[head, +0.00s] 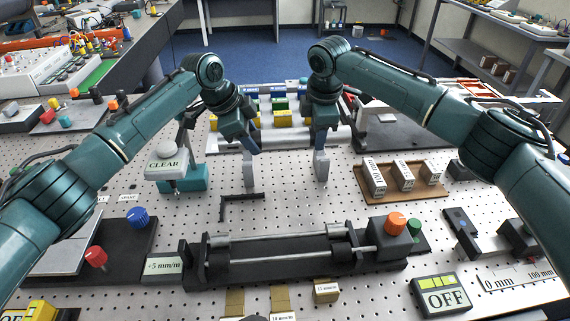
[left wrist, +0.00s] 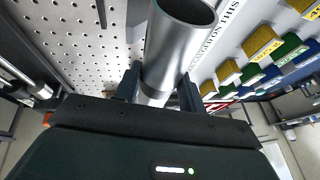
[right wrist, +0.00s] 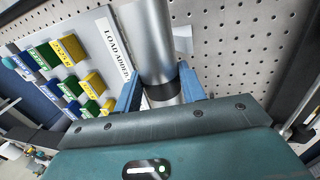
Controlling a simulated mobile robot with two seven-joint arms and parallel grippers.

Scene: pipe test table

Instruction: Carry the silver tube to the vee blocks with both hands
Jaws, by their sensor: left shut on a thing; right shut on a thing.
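The silver tube (left wrist: 180,45) lies between the fingers of my left gripper (head: 250,150) in the left wrist view, its open end near the top edge. The tube (right wrist: 150,40) also lies between the fingers of my right gripper (head: 321,150) in the right wrist view, where a dark band circles it. Both grippers are shut on it, side by side over the middle of the table.
A black fixture with silver rods (head: 290,262) stands in front, with a small black angle piece (head: 240,202) behind it. A wooden tray (head: 433,190) with labelled blocks is at right, a teal stand (head: 195,180) at left. Coloured blocks (head: 280,104) stand behind the grippers.

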